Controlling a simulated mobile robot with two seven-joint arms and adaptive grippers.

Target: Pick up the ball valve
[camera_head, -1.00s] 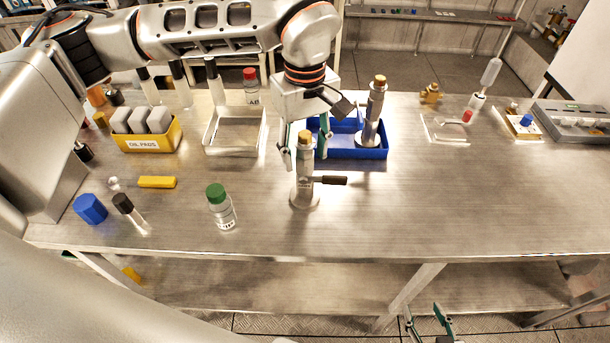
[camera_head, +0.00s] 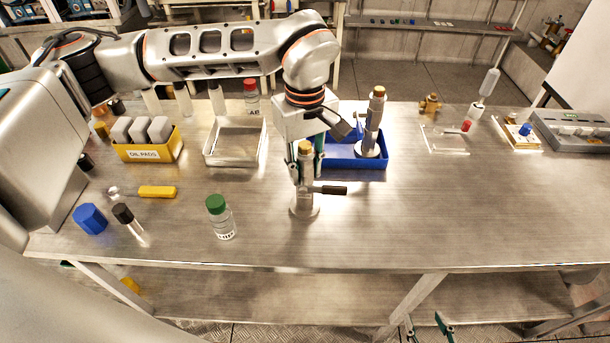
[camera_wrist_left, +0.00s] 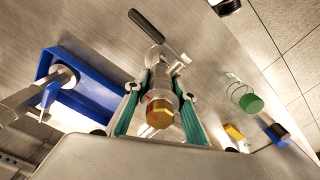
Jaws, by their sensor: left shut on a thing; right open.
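The ball valve (camera_head: 305,187) is a grey upright body with a brass top, a round foot and a dark lever sticking out to the right. It stands upright at the middle of the table. My left gripper (camera_head: 306,172) points down from above, shut on its upper body. In the left wrist view, the green fingers (camera_wrist_left: 160,108) are on both sides of the valve's brass hex end (camera_wrist_left: 160,112), and the dark lever (camera_wrist_left: 146,26) reaches beyond. My right gripper (camera_head: 430,328) is open and empty at the bottom edge, below the table.
A blue tray (camera_head: 358,163) holding a similar grey, brass-topped fitting (camera_head: 374,125) is just behind. A green-capped bottle (camera_head: 220,217) stands to the left. A white tray (camera_head: 235,160) and a yellow oil-pads box (camera_head: 148,152) stand further left. The table's right front is clear.

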